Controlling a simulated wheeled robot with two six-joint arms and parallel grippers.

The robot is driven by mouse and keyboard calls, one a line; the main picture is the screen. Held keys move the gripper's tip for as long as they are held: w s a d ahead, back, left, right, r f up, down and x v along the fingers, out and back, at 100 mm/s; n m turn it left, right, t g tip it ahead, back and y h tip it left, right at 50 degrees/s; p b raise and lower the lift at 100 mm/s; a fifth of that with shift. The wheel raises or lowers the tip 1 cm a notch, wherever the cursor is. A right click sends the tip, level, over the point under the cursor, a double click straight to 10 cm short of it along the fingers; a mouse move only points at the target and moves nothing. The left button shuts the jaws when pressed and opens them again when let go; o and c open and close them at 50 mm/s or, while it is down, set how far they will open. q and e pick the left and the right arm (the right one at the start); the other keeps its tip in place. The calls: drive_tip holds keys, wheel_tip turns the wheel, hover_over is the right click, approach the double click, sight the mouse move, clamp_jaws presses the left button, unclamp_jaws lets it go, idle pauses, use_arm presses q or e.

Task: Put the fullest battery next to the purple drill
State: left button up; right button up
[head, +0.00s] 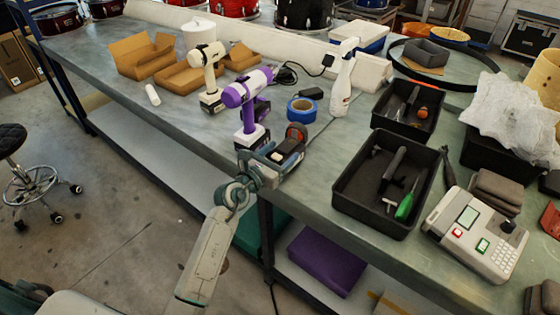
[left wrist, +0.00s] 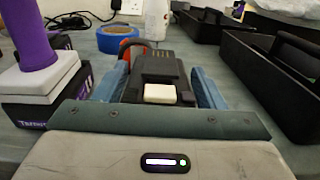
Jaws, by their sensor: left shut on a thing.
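The purple drill (head: 247,98) stands upright on its black and white battery base near the bench's front edge. Its purple handle (left wrist: 35,35) and base show at the left in the left wrist view. My left gripper (head: 278,154) is just right of the drill base. It is shut on a black battery (head: 290,147) with a pale button. In the left wrist view this battery (left wrist: 160,68) sits between the two blue fingers. It is at or just above the bench top; I cannot tell if it touches. Its charge level is not readable. My right gripper is not in view.
An orange and dark round object (head: 296,131) and a blue tape roll (head: 302,110) lie just behind the battery. A cream drill (head: 207,72) stands back left. Black trays (head: 345,200) and a tester with a screen (head: 475,235) occupy the right. A white spray bottle (head: 343,80) stands behind.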

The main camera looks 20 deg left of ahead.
use_arm(q)
drive_tip(key=shift+f, duration=1.1)
drive_tip(key=o, duration=1.1)
drive_tip(key=shift+r, duration=0.2)
drive_tip(key=b+v, duration=0.1)
drive_tip(key=v, duration=1.1)
